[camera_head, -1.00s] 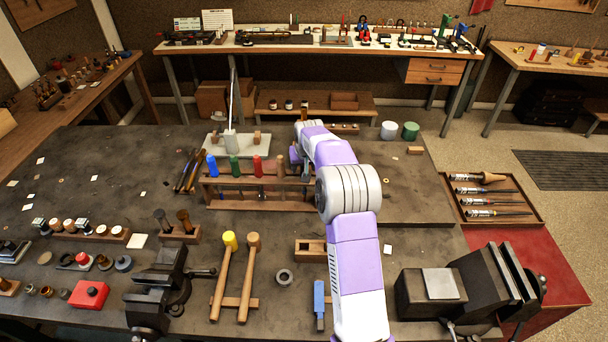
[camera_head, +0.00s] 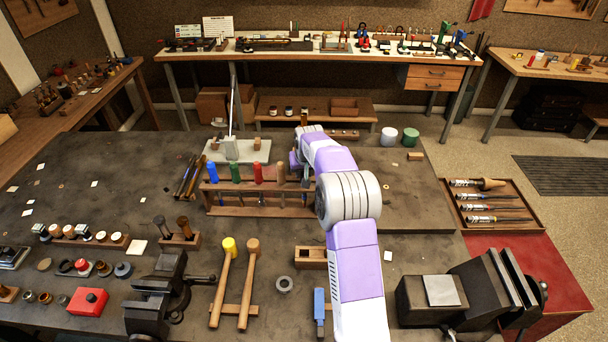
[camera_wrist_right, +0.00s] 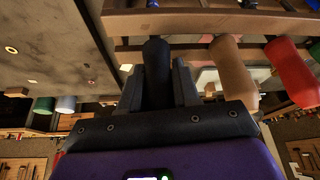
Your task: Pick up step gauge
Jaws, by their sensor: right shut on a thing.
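My right gripper (camera_wrist_right: 157,82) is shut on a black handle (camera_wrist_right: 156,62) at the wooden tool rack (camera_wrist_right: 205,20). This may be the step gauge, but its lower part is hidden, so I cannot tell. A plain wooden handle (camera_wrist_right: 232,68) and a red handle (camera_wrist_right: 291,75) stand beside it in the right wrist view. In the head view, the rack (camera_head: 250,210) holds blue (camera_head: 212,173), green and red handles and a wooden one; my right arm covers its right end and the fingertips. My left gripper is not in view.
A grey plate (camera_head: 255,152) with a thin upright rod stands behind the rack. Two mallets (camera_head: 236,285) lie in front, between a vise (camera_head: 160,295) and a small wooden box (camera_head: 311,257). Another vise (camera_head: 480,285) stands at right. The bench right of my arm is mostly clear.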

